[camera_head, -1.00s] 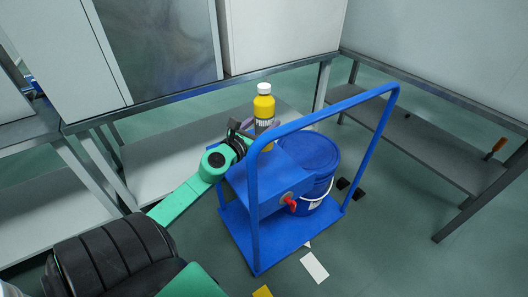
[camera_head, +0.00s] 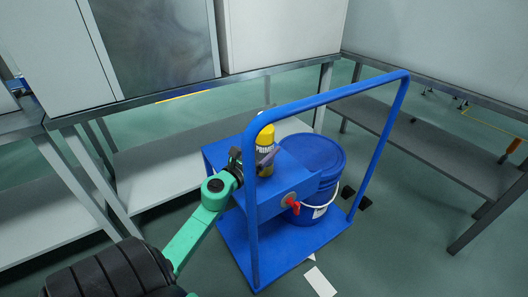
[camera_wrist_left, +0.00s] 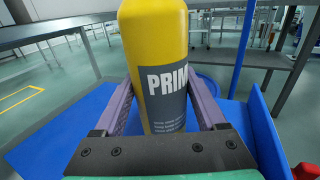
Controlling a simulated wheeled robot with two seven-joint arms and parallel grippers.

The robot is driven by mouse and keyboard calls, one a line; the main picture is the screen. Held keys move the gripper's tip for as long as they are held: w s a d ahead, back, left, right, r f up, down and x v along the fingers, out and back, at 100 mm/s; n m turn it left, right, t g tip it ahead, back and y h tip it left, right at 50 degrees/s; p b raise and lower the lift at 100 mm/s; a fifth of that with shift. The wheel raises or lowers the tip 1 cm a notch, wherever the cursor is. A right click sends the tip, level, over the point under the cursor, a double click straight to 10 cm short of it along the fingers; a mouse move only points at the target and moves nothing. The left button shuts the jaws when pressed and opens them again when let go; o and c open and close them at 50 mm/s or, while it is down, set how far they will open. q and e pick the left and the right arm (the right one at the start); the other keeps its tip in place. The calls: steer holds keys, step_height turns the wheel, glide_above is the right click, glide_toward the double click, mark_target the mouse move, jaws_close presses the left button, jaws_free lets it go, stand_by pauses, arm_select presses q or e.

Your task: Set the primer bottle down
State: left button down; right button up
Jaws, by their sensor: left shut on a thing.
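The primer bottle (camera_head: 266,137) is yellow with a dark label and stands upright over the blue raised box top of the trolley (camera_head: 296,179). My right gripper is not in view.
The trolley's blue handle (camera_head: 330,95) arches close in front of the bottle. A lidded blue bucket (camera_head: 318,160) stands on the trolley right of the box, and a red knob (camera_head: 292,204) sticks out of the box front. Grey benches (camera_head: 160,170) stand behind.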

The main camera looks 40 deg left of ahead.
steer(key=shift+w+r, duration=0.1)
arm_select(q)
jaws_free()
steer(key=shift+f, duration=0.1)
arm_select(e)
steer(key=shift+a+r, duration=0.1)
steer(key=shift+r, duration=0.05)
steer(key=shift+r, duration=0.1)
